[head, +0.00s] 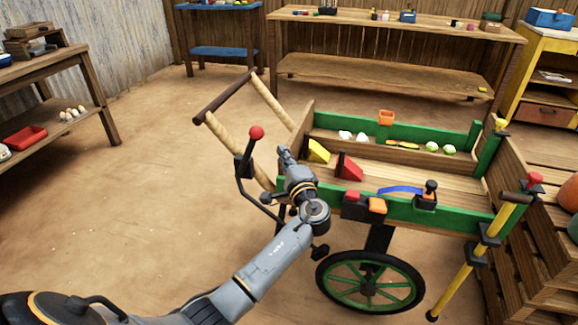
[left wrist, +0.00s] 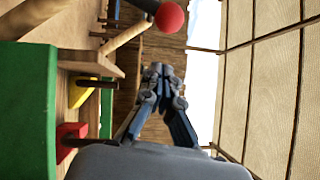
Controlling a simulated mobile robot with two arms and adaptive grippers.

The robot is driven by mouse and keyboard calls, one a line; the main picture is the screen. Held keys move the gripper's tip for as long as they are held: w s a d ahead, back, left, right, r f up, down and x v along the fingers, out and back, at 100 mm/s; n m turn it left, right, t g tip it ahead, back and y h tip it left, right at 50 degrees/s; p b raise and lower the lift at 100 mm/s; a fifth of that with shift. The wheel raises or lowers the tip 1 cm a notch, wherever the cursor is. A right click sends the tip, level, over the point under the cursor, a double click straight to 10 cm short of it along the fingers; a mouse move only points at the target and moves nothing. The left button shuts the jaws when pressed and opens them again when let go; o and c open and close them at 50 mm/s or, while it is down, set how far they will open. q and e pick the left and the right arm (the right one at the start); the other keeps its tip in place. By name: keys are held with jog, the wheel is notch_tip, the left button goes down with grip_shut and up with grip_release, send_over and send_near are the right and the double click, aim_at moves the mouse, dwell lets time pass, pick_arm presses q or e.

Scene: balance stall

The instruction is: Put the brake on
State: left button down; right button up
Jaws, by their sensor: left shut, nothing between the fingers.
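A dark lever with a red ball knob (head: 256,132) stands tilted at the left end of a green and wooden handcart (head: 460,212). The knob also shows near the top of the left wrist view (left wrist: 170,17). My left gripper (head: 284,153) is shut and empty, just right of the lever and lower than the knob in the head view. In the left wrist view its closed fingertips (left wrist: 161,72) appear below the knob, with a gap between them. Part of the lever's lower linkage is hidden behind my gripper and arm. My right gripper is not in view.
The cart has a push handle (head: 224,97), a spoked wheel (head: 370,283), and red and yellow wedges (head: 348,168) inside. A yellow pole (head: 487,245) stands at its right end, beside wooden crates (head: 525,245). A shelf table (head: 60,70) is at left. The floor left of the cart is clear.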

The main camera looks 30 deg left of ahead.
pick_arm(q)
jog(key=w+a, duration=0.1)
jog(key=a, duration=0.4)
jog(key=shift+w+a+r, duration=0.2)
jog(key=shift+a+r, duration=0.2)
jog(key=shift+r, duration=0.05)
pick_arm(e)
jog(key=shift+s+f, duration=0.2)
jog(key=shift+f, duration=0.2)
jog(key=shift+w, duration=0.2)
